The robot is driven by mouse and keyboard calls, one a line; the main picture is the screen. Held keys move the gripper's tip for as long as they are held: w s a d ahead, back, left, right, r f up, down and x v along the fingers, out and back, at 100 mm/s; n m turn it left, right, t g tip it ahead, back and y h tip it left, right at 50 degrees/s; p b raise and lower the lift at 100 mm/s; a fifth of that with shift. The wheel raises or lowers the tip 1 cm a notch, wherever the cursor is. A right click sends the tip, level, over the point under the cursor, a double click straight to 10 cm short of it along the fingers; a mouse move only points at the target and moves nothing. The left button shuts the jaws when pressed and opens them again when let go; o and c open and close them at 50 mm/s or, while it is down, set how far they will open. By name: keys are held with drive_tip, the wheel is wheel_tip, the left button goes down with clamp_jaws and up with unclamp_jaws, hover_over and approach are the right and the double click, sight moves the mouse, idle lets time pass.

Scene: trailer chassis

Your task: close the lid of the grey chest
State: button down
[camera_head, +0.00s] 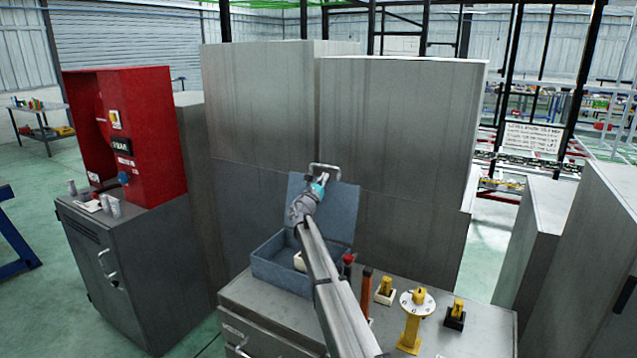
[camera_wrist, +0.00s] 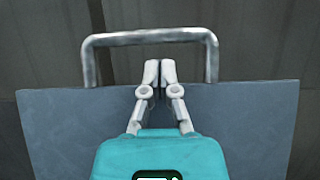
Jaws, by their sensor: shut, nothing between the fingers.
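The grey chest (camera_head: 283,272) stands open on top of a metal cabinet, partly hidden behind my arm. Its blue-grey lid (camera_head: 342,212) is raised about upright at the back, and it fills the lower part of the wrist view (camera_wrist: 235,125). A metal handle (camera_head: 325,167) rises from the lid's top edge; in the wrist view the handle (camera_wrist: 150,38) arches above the lid. My gripper (camera_head: 322,180) is shut and empty. In the wrist view its fingertips (camera_wrist: 159,70) are together below the handle's bar, between its legs. I cannot tell whether they touch the lid.
To the right of the chest, several small tools and yellow parts (camera_head: 411,318) stand on the cabinet top (camera_head: 484,326). Tall grey cabinets (camera_head: 400,120) rise close behind the lid. A red control box (camera_head: 155,140) stands on a cabinet at left. A light object (camera_head: 299,261) lies inside the chest.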

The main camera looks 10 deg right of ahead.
drive_tip(key=shift+p+x, duration=0.55)
drive_tip(key=shift+x, duration=1.25)
drive_tip(key=shift+s, duration=0.1)
